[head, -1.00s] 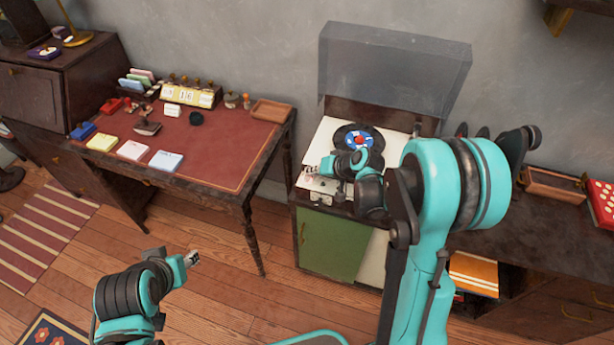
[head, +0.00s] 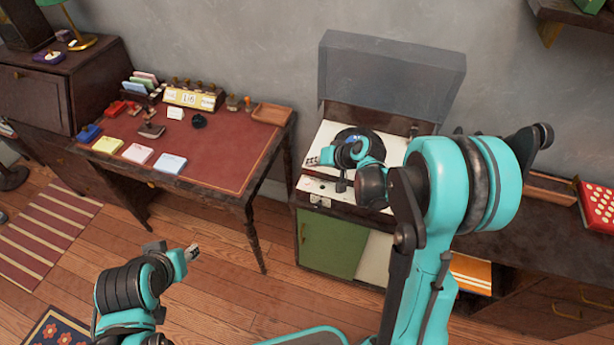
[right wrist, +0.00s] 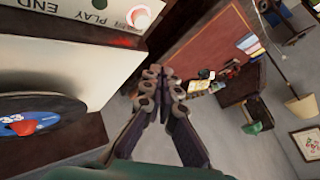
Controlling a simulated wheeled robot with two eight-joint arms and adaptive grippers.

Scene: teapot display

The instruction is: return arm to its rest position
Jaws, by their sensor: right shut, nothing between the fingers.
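My right arm reaches over the record player (head: 330,140) in the head view. My right gripper (head: 311,161) is shut and empty above the player's left part. In the right wrist view its fingertips (right wrist: 163,78) meet with nothing between them. The black record (head: 345,135) is largely hidden behind my right wrist in the head view. The right wrist view shows part of the record with a blue and red label (right wrist: 30,124). My left gripper (head: 192,252) hangs over the wooden floor, clear of the furniture; its fingers are too small to judge.
The player's clear lid (head: 390,75) stands open behind. A white panel marked PLAY and END (right wrist: 85,12) shows close in the right wrist view. A red-topped desk (head: 215,150) with stamps and coloured pads stands left. A red dotted box (head: 598,205) is on the right cabinet.

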